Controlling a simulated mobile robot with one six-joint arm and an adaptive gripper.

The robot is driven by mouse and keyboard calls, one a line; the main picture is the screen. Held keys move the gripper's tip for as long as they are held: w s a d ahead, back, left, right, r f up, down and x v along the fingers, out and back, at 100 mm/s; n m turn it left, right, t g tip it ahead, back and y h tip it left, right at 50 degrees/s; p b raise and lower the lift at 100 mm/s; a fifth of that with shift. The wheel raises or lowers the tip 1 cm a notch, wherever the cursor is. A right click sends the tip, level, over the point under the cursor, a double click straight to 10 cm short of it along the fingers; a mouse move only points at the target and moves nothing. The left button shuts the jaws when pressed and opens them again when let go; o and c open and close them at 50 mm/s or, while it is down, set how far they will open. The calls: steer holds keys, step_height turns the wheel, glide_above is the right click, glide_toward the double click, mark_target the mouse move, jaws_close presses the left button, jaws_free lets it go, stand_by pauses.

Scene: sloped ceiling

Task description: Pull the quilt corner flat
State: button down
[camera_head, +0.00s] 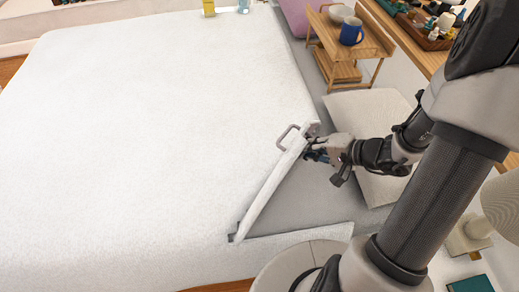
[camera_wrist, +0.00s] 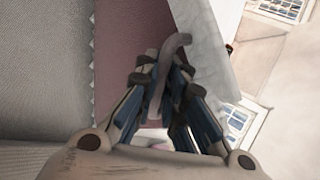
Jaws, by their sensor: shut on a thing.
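The white quilt (camera_head: 150,120) covers most of the bed. Its near right corner is folded back along a slanting edge strip (camera_head: 268,190), baring a grey surface (camera_head: 300,208). A grey loop handle (camera_head: 287,132) shows at the strip's upper end. My gripper (camera_head: 315,152) is at that end of the strip. In the wrist view my gripper (camera_wrist: 160,68) is shut on a curved grey bar (camera_wrist: 178,42), which looks like the handle. A white quilt edge (camera_wrist: 208,45) lies just right of the fingers. The fingers hide part of the bar.
A small wooden stand (camera_head: 352,45) with a blue mug (camera_head: 351,31) is at the back right. A wooden shelf (camera_head: 415,40) with small items runs along the right. A pale square panel (camera_head: 375,115) lies beyond my gripper. A lamp (camera_head: 500,205) stands at the right.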

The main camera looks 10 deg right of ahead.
steer(key=shift+s+d+f, duration=0.1)
steer(key=shift+s+d, duration=0.05)
steer(key=shift+s, duration=0.1)
steer(key=shift+d, duration=0.1)
steer(key=shift+s+d+f+t+y, duration=0.25)
steer(key=shift+s+d, duration=0.1)
steer(key=shift+d, duration=0.2)
steer(key=shift+s+d+f+t+y, duration=0.2)
steer(key=shift+s+d, duration=0.15)
steer(key=shift+d, duration=0.2)
steer(key=shift+d, duration=0.15)
steer(key=shift+s+d+f+t, duration=0.35)
steer(key=shift+s+d+f, duration=0.5)
steer(key=shift+d, duration=0.2)
steer(key=shift+r, duration=0.1)
